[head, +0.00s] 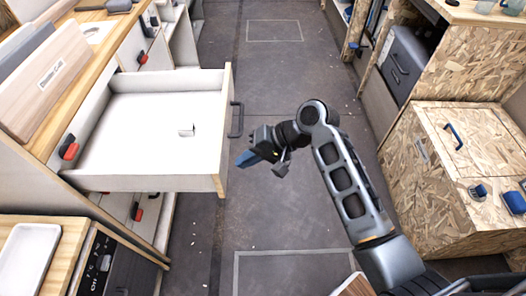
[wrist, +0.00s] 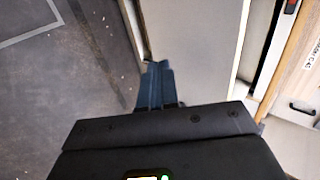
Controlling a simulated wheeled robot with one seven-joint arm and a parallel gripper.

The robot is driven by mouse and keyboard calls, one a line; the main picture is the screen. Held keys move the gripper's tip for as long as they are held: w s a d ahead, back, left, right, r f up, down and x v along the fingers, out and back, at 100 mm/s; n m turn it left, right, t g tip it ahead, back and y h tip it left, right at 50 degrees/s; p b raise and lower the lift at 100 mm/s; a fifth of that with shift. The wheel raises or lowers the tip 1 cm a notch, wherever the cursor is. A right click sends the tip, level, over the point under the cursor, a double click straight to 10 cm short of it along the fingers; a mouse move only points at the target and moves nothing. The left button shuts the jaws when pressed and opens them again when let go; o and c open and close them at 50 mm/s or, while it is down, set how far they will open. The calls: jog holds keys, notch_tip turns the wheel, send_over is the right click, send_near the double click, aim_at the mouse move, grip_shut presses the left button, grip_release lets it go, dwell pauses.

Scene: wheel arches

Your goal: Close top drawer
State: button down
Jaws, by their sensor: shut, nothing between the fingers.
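The top drawer (head: 150,109) is pulled out from the left cabinet in the head view. It is a white box with a pale wood front edge and a dark handle (head: 236,119) facing the aisle. A small pale item (head: 187,130) lies inside it. My gripper (head: 243,159) is just right of the drawer front, below the handle in the picture; I cannot tell whether it touches the front. In the wrist view, my gripper (wrist: 156,80) has its blue fingers together and empty, with the drawer's white interior (wrist: 192,45) beyond them.
A wooden counter (head: 107,31) with boards runs along the left. A white tray (head: 30,255) lies on the lower left counter. Chipboard boxes (head: 455,185) and a grey case (head: 405,65) stand on the right. The grey aisle floor (head: 290,75) is clear.

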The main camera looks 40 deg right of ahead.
aim_at(225, 164)
jog(key=shift+w+a, duration=0.7)
jog(key=shift+a, duration=0.3)
jog(key=shift+w+a, duration=0.25)
jog(key=shift+a, duration=0.15)
jog(key=w+a+b, duration=0.1)
jog(key=w+a, duration=0.5)
jog(key=a, duration=0.2)
jog(key=w+a+b, duration=0.2)
jog(key=w+a, duration=0.4)
jog(key=a, duration=0.3)
jog(key=w+a+b, duration=0.1)
jog(key=w+a, duration=0.6)
jog(key=a, duration=0.2)
